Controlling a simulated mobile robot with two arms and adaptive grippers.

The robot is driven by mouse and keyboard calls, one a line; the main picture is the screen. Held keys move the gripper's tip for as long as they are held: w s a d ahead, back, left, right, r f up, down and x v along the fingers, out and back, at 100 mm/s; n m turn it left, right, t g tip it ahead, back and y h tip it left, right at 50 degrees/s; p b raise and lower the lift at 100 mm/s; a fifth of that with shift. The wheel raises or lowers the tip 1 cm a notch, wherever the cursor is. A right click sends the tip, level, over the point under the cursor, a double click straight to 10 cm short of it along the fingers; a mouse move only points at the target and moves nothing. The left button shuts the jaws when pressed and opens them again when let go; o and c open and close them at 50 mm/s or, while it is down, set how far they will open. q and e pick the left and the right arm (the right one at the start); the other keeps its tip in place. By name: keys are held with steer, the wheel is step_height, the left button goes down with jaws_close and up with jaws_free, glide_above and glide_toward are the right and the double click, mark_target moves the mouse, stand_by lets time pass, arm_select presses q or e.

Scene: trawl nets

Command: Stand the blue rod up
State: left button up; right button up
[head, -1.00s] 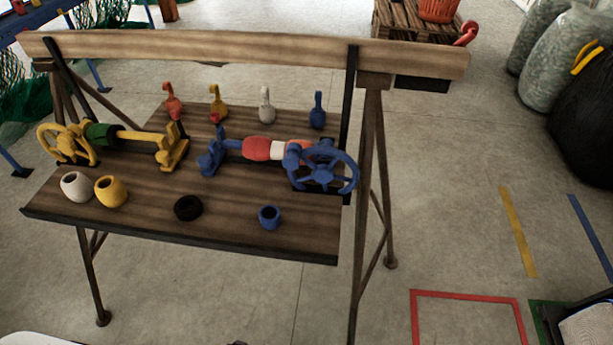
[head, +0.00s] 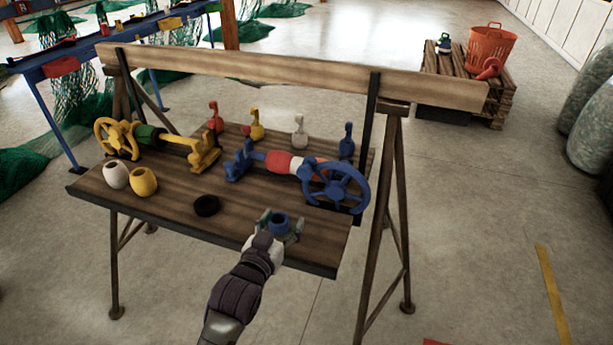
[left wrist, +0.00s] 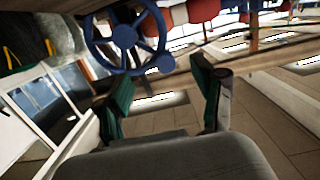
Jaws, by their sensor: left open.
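No loose rod lying down is clear to me. An upright blue piece with a thin neck and a bulbous base (head: 346,142) stands at the back right of the bench. In the left wrist view the green-padded fingers (left wrist: 165,98) are spread, with no clear object held. My right gripper is out of view.
A blue handwheel (head: 340,188) on a blue-and-red roller is just behind my gripper; it also shows in the left wrist view (left wrist: 125,37). A black ring (head: 206,205), white cup (head: 116,175) and yellow cup (head: 143,181) stand leftward. A wooden beam (head: 290,72) crosses behind.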

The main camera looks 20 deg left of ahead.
mark_target(303, 175)
arm_select(q)
steer(key=shift+t, duration=0.7)
steer(key=w+r, duration=0.1)
steer(key=w, duration=0.9)
steer(key=w+r, duration=0.1)
steer(key=w, duration=0.4)
steer(key=shift+d+r+p, duration=0.3)
jaws_close()
